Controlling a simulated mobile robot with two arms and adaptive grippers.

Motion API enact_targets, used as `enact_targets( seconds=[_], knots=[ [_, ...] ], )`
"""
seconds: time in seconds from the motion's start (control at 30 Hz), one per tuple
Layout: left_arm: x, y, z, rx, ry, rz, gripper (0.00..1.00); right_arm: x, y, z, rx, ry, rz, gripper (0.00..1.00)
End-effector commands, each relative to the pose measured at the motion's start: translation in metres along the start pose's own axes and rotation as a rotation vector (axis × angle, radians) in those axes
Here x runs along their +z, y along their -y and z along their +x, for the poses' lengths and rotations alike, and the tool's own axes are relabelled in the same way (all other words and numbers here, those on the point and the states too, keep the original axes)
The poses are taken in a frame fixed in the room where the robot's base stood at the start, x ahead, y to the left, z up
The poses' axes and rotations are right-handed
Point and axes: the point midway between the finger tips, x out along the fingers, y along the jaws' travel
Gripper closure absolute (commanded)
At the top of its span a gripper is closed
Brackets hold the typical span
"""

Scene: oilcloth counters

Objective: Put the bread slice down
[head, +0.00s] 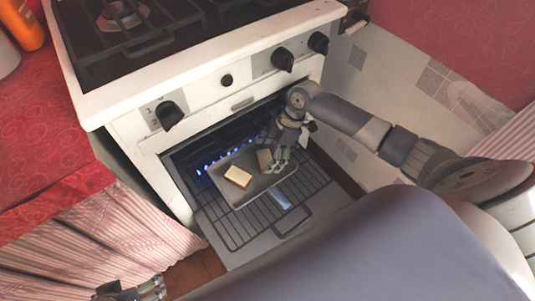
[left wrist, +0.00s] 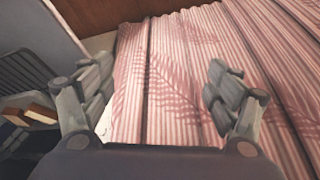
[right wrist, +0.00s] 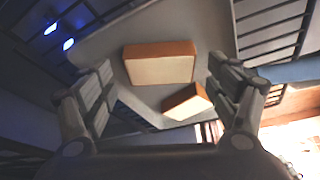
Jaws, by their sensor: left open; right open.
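Two bread slices lie on a grey tray (head: 254,196) on the pulled-out oven rack. One bread slice (head: 238,176) is near the middle of the tray. The other bread slice (head: 265,159) is close to my right gripper (head: 279,165). My right gripper is open, with its fingers low over the tray. In the right wrist view, one slice (right wrist: 158,63) shows between the open fingers and the second (right wrist: 187,102) nearer the right finger; neither is clamped. My left gripper (left wrist: 160,85) is open and empty before a striped curtain, low at the left of the head view.
The white stove (head: 215,80) with knobs stands above the open oven, where small blue flames show. The wire rack (head: 240,228) juts out beneath the tray. A red counter (head: 40,130) with a striped curtain (head: 90,240) is at left.

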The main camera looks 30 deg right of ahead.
Motion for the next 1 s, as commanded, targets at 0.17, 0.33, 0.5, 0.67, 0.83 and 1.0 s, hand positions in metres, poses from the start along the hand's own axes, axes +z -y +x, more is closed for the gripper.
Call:
enact_targets(
  seconds=[0.17,0.33,0.5,0.67,0.83,1.0],
  knots=[
    [0.017,0.003,-0.012,-0.005,0.086,-0.003,0.18,-0.001,-0.001,-0.030,0.002,0.001,0.000,0.18],
    [0.014,0.003,-0.018,-0.005,0.083,-0.003,0.18,-0.001,0.000,-0.053,-0.001,0.001,0.001,0.18],
    [0.013,0.003,-0.019,-0.005,0.082,-0.003,0.18,-0.001,0.000,-0.062,-0.001,-0.001,0.001,0.18],
    [0.013,0.003,-0.019,-0.005,0.081,-0.003,0.18,-0.001,0.000,-0.063,-0.001,-0.001,0.001,0.18],
    [0.013,0.003,-0.019,-0.005,0.081,-0.003,0.18,0.000,0.000,-0.062,-0.001,-0.001,0.001,0.18],
    [0.013,0.003,-0.019,-0.005,0.080,-0.003,0.18,-0.001,0.000,-0.062,-0.001,-0.001,0.001,0.18]
  ],
)
